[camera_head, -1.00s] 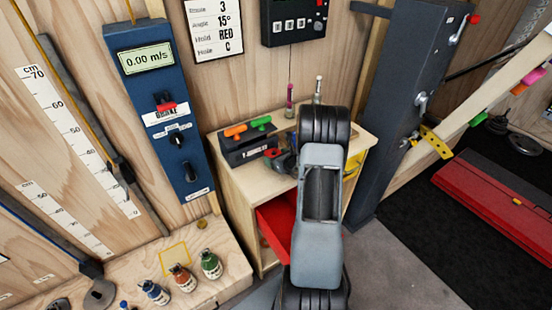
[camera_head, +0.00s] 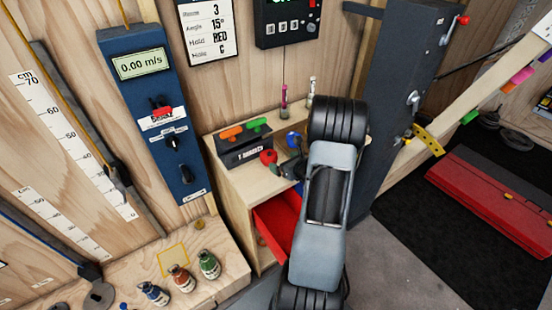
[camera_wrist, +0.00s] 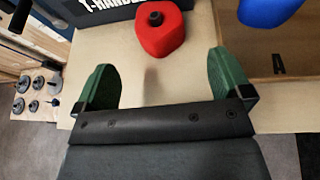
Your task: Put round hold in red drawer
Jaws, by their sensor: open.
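A red hold (camera_wrist: 160,28) with rounded corners and a dark centre hole lies on the wooden cabinet top, beyond my gripper's fingertips. It also shows in the head view (camera_head: 268,157). A blue hold (camera_wrist: 268,10), cut off by the frame edge, lies to its right; its full outline is hidden, so I cannot tell which hold is the round one. My gripper (camera_wrist: 160,75) is open and empty, its green fingers apart above the cabinet top. The red drawer (camera_head: 280,224) stands pulled out at the cabinet front, partly hidden by my arm.
A dark labelled box (camera_head: 243,148) with orange and green handles stands behind the red hold. Small bottles (camera_head: 180,278) stand on the wooden ledge at the lower left. A tall dark post (camera_head: 400,100) rises right of the cabinet.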

